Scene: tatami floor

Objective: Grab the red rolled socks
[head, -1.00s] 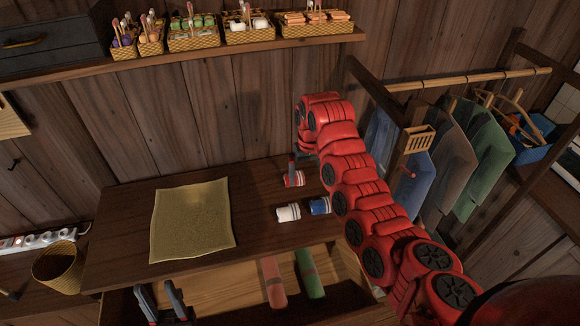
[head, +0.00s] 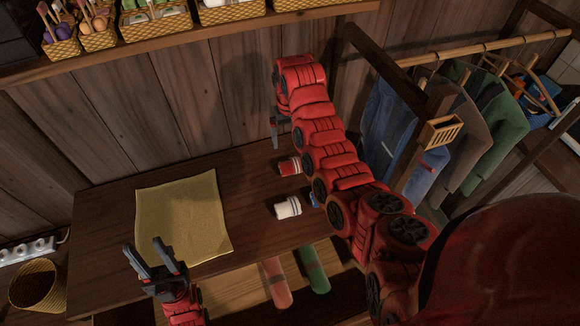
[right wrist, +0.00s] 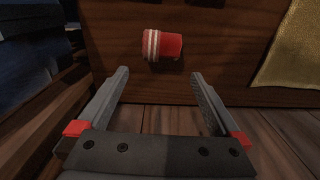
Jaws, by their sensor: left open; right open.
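The red rolled socks (head: 290,167) with white bands lie on the dark wooden table, right of the mat. In the right wrist view the red socks (right wrist: 163,45) lie beyond the fingertips, roughly between their lines, and nothing is held. My right gripper (head: 276,130) is open, behind the socks near the table's back edge; its fingers also show in the right wrist view (right wrist: 160,76). My left gripper (head: 145,252) is open and empty at the table's front left, by the mat's lower left corner.
White rolled socks (head: 287,207) lie in front of the red ones; blue socks (head: 314,199) are mostly hidden by my right arm. A yellow mat (head: 185,215) covers the table's middle. Hanging clothes (head: 440,140) stand right.

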